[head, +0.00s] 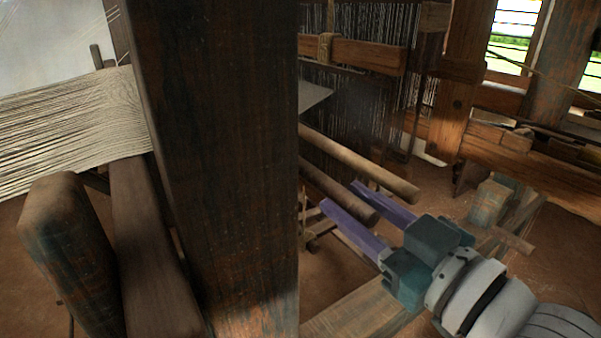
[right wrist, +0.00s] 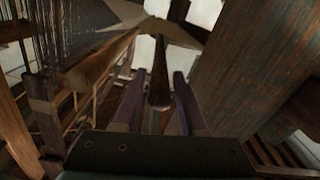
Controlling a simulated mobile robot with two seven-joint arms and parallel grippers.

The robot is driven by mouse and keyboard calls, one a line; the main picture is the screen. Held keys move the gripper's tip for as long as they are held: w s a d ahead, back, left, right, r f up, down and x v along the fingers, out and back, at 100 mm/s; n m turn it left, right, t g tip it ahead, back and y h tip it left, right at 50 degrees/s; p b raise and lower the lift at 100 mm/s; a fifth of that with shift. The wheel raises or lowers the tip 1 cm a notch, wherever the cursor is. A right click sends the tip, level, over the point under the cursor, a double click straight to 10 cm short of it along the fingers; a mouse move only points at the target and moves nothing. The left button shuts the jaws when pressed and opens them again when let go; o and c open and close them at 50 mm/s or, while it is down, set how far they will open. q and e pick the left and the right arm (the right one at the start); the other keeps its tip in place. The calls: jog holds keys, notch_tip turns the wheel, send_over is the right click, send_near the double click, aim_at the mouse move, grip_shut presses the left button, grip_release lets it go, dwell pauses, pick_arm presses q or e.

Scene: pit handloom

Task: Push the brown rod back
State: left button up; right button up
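Two rods stick out from behind the thick post in the head view. The darker brown rod (head: 340,190) is lower; a lighter tan rod (head: 360,165) lies above it. My right gripper (head: 340,195) has purple fingers, spread apart, with the end of the darker rod between them. In the right wrist view the dark rod (right wrist: 160,75) runs away between my two fingers (right wrist: 157,85), with narrow gaps seeming to show on both sides. The far end of the rod is hidden behind the post in the head view. My left gripper is not in view.
The thick wooden post (head: 215,150) blocks the middle of the head view. Pale warp threads (head: 70,125) stretch at left. Dark hanging heddles (head: 370,95) stand behind the rods. The lighter rod (right wrist: 100,62) runs left of my fingers in the wrist view. A wooden block (head: 490,200) stands at right.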

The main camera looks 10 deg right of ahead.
grip_shut()
dwell(1.1)
